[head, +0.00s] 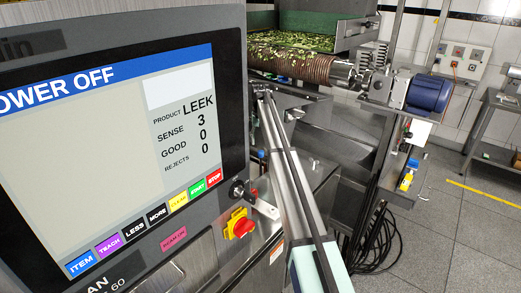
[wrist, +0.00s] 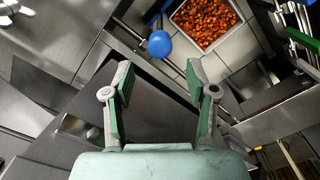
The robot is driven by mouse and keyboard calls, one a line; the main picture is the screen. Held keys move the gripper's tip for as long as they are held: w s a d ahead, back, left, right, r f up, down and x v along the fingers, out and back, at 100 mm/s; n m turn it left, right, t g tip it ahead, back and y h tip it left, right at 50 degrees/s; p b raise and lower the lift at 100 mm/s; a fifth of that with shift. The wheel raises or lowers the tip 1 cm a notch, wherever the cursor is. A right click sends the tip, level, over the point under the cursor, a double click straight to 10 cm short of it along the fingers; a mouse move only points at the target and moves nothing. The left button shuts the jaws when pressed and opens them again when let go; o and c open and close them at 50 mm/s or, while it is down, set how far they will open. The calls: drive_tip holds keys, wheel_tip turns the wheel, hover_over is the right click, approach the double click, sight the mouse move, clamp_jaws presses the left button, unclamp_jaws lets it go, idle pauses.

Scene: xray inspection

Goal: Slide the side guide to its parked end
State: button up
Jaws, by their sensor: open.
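My gripper (wrist: 160,75) is open in the wrist view, with its two green-padded fingers spread and nothing between them. A dark flat metal surface lies behind the fingers. A blue rounded knob (wrist: 160,44) shows beyond the fingertips, apart from them. A green rail (wrist: 302,38) with dark fittings is at the upper right of the wrist view. I cannot tell for certain which of these parts belongs to the side guide. In the head view my silver arm reaches away from the lower middle, and its far end is too small to read.
A blue motor (head: 428,94) stands at the right. Grey floor is open at the lower right.

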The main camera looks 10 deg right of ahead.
sight(261, 150)
wheel_tip(261, 150, down, 7)
drive_tip(key=shift+r+p, duration=0.2)
drive_tip(key=shift+p, duration=0.6)
clamp_jaws()
